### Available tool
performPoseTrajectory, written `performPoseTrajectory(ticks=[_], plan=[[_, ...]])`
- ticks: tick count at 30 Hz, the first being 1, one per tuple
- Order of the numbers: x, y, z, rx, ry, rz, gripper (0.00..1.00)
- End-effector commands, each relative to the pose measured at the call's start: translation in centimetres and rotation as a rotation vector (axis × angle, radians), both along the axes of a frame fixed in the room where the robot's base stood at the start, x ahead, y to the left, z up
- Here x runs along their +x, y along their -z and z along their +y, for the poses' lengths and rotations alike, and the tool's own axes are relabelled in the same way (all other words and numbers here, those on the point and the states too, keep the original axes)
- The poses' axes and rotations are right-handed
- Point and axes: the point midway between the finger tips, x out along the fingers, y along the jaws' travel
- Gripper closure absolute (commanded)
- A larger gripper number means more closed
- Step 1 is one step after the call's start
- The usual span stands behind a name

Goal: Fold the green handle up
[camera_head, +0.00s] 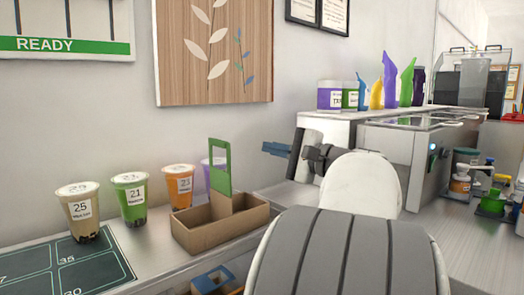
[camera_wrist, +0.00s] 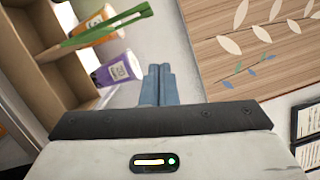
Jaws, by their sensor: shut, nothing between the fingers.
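The green handle (camera_head: 220,182) stands upright from the middle of a brown cardboard cup carrier (camera_head: 192,237) on the counter. In the wrist view the handle (camera_wrist: 85,36) is a green strip at upper left, beside the carrier (camera_wrist: 24,50). My gripper (camera_head: 268,149) has blue fingers and is to the right of the handle and a little above it, apart from it. In the wrist view the fingers (camera_wrist: 159,72) are together and empty.
Lidded cups (camera_head: 84,215), (camera_head: 131,201), (camera_head: 180,188) stand left of and behind the carrier, with a purple cup (camera_head: 206,164) partly hidden by the handle. A dark numbered mat (camera_head: 95,262) lies at left. A machine (camera_head: 400,150) stands at right.

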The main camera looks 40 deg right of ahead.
Motion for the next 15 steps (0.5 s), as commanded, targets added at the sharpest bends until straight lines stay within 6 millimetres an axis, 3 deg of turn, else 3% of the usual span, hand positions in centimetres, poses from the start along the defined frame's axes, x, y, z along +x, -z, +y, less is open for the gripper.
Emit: performPoseTrajectory(ticks=[6, 15], plan=[[-1.5, 0.0, -0.5, -0.001, -0.008, 0.001, 1.00], [-1.6, 0.0, -0.5, -0.001, -0.009, 0.000, 1.00]])
